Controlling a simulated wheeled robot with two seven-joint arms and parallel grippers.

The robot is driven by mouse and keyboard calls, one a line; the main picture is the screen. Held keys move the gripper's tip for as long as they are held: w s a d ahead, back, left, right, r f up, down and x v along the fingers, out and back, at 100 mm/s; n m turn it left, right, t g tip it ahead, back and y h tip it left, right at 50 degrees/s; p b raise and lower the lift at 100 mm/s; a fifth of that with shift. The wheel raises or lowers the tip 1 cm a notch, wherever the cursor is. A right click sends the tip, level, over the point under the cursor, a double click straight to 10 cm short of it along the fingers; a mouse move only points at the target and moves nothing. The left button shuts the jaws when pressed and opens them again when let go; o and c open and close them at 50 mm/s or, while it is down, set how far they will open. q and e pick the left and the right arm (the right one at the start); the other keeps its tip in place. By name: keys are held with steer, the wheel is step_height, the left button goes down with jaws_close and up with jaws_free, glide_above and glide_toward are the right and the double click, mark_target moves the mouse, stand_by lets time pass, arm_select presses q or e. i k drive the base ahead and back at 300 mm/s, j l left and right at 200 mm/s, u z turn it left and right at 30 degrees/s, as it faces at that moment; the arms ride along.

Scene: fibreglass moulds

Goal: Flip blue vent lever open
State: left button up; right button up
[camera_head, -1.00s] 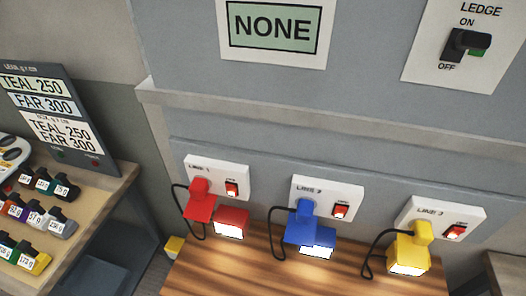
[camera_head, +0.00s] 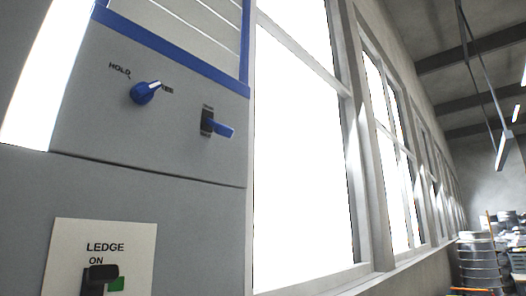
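A grey panel with a blue frame (camera_head: 175,50) fills the upper left of the head view. On it a blue lever (camera_head: 220,129) sticks out to the right from a dark slot. The small label above its slot is too blurred to read. To its left is a blue rotary knob (camera_head: 144,93) with "HOLD" printed at its upper left and a second, partly hidden word at its right. Neither of my grippers is in view.
Below the panel is a white plate (camera_head: 140,240) marked "LEDGE" and "ON", with a black switch (camera_head: 101,273) and a green patch. Stacked round containers (camera_head: 478,262) stand at the far lower right.

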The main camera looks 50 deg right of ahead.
mark_target(219, 128)
steer(key=z, duration=1.35)
